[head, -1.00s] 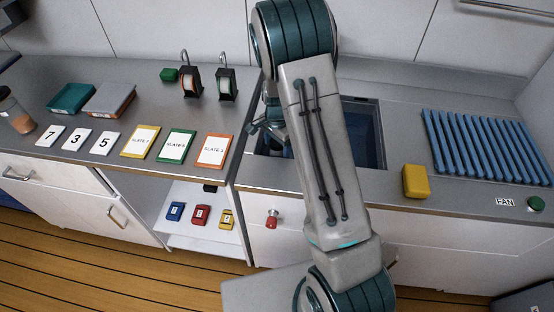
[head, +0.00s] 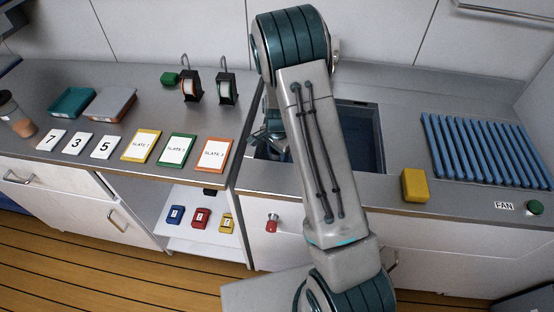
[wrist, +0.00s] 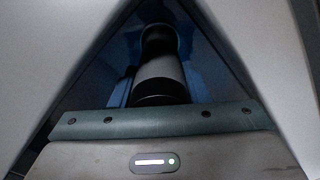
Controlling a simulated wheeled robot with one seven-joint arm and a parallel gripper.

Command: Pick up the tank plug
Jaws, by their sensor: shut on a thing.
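The tank plug (wrist: 160,72) looks like a dark cylinder with a grey band, between the fingers of my gripper in the wrist view. My gripper (wrist: 158,30) is shut on it, with its pale fingers converging towards the top of the view. Blue tank walls show behind the plug. In the head view my gripper (head: 264,140) is at the left part of the sunken blue tank (head: 362,135), mostly hidden behind my arm. The plug cannot be made out in the head view, and its lower end is hidden.
A yellow block (head: 415,186) sits on the counter right of the tank, before a blue slatted rack (head: 485,148). A green fan button (head: 535,207) is at far right. Slates (head: 177,150), number cards and two black holders (head: 226,88) stand on the left counter.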

